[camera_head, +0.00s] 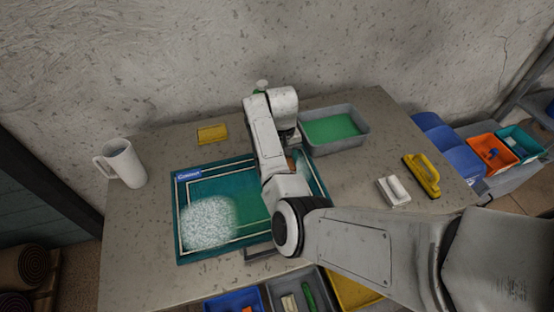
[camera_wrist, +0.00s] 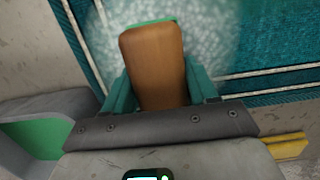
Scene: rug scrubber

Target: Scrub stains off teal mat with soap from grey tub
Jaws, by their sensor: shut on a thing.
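The teal mat (camera_head: 228,188) lies on the table with a blue label at its far left corner. A white foamy patch (camera_head: 208,222) covers its near left part; foam also shows past the brush in the wrist view (camera_wrist: 215,35). No dark stain is clear to me. The grey tub (camera_head: 362,143) holds green liquid (camera_head: 332,127) and stands right of the mat's far end. My gripper (camera_wrist: 160,88) is shut on a brown wooden-backed brush (camera_wrist: 155,55) with a green edge, over the mat. My arm hides much of the mat's right side; whether the brush touches it I cannot tell.
A white mug (camera_head: 124,163) stands at the left. A yellow sponge (camera_head: 212,133) lies behind the mat. A white-handled brush (camera_head: 393,190) and a yellow-handled tool (camera_head: 421,175) lie at the right. Bins (camera_head: 232,300) sit along the near edge.

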